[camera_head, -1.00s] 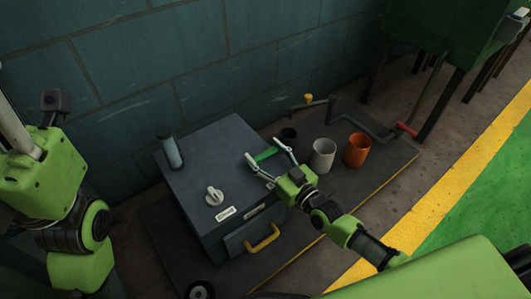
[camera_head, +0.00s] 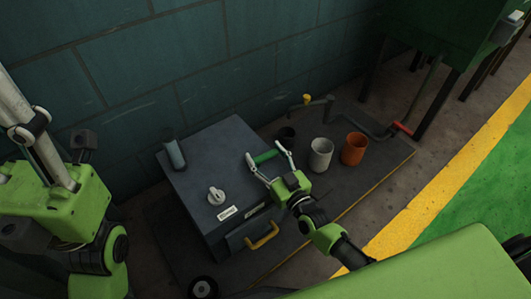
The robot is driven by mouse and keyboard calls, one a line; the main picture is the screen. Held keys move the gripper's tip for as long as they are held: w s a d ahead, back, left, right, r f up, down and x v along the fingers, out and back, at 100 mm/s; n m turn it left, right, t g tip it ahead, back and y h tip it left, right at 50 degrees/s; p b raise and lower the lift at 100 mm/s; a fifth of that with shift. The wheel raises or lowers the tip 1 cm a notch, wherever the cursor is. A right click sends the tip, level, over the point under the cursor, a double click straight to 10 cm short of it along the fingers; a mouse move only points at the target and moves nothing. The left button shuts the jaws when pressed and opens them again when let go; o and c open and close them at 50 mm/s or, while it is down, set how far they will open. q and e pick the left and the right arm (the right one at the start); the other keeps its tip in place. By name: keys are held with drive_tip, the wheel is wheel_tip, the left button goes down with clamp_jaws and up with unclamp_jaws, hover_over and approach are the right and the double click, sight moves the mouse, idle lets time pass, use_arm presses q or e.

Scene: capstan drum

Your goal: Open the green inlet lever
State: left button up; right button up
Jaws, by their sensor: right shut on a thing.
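The green inlet lever (camera_head: 265,156) shows as a short green bar at the right edge of the dark grey box (camera_head: 196,180). My right gripper (camera_head: 266,154) reaches in from the lower right. Its two pale fingers stand either side of the green bar, and it is shut on it. The lever's base is hidden by the box edge and the gripper. My left arm shows at the left, but I see no left gripper fingers.
The box top has a white knob (camera_head: 216,196) and a grey cylinder (camera_head: 175,155); a yellow handle (camera_head: 262,236) is on its front.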

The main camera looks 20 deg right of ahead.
drive_tip(key=o, duration=1.6)
drive_tip(key=v, duration=1.2)
